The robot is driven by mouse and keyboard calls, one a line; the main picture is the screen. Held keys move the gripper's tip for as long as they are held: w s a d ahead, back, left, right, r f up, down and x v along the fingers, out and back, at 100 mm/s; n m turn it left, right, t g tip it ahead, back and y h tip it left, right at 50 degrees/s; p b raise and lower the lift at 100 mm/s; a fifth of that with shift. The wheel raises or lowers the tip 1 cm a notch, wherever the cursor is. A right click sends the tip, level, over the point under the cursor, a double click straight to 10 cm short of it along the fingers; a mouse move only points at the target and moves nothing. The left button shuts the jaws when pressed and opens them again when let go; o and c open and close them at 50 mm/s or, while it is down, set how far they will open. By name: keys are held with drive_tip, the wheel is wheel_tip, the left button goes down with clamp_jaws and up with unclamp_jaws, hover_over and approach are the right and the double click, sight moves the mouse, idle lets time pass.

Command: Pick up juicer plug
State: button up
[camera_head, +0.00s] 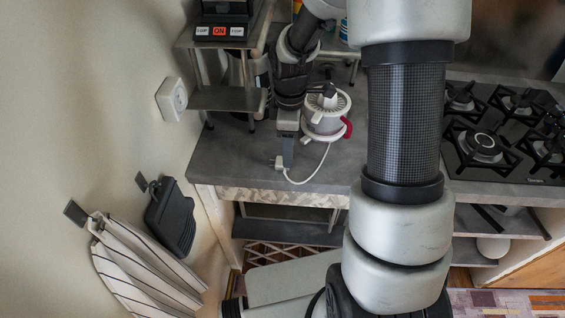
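The juicer (322,128) is a white and grey appliance with a red handle. It stands on the grey counter (235,158), just right of my gripper. Its white cord runs from the base down and curves left along the counter. The cord leads to the small pale plug (278,163), close to the counter's front edge. My gripper (287,164) points down with its tip right at the plug. The fingers overlap from this angle and partly cover the plug. I cannot tell whether they are around it or beside it, or how far apart they are.
A small shelf (222,98) with a black coffee machine (224,22) stands at the back left. A wall socket (173,98) is left of it. A gas hob (500,130) lies to the right.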

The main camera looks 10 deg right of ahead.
sight(279, 163)
wheel_tip(279, 163, down, 4)
drive_tip(key=shift+f, duration=0.1)
drive_tip(key=c, duration=1.2)
